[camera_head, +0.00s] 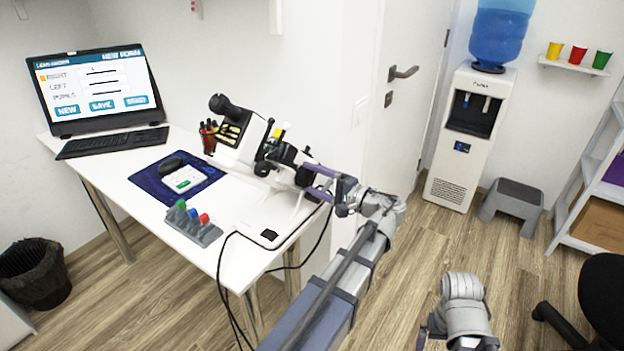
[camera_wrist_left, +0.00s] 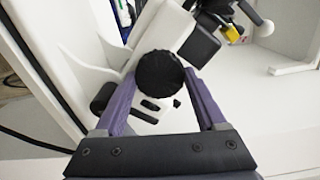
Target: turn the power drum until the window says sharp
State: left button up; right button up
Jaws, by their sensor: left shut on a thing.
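A white optical instrument (camera_head: 240,143) with a black eyepiece stands on the right part of the white desk. My left gripper (camera_head: 314,181) reaches its near right side. In the left wrist view, a round black ribbed knob (camera_wrist_left: 160,76), apparently the power drum, sits between the two purple fingers of the left gripper (camera_wrist_left: 163,80). The fingers are shut on its sides. I cannot read any mark on the drum. No window text saying sharp is legible in either view. Of my right arm only grey links show at the bottom; its gripper is out of view.
The white desk (camera_head: 150,205) also holds a monitor (camera_head: 95,88), a keyboard (camera_head: 113,143), a blue mat (camera_head: 146,180) and a grey rack (camera_head: 193,226) with coloured pieces. Black cables hang off the desk's near edge. A water cooler (camera_head: 455,165) and grey step stool (camera_head: 512,207) stand right.

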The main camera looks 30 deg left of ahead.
pick_arm(q)
jog(key=o, duration=1.1)
jog(key=d, duration=0.8)
jog(key=shift+s, duration=0.35)
jog(key=shift+a, duration=0.15)
jog(key=a, duration=0.7)
jog(key=shift+w, duration=0.3)
jog(key=shift+a, duration=0.4)
jog(key=shift+m, duration=0.7)
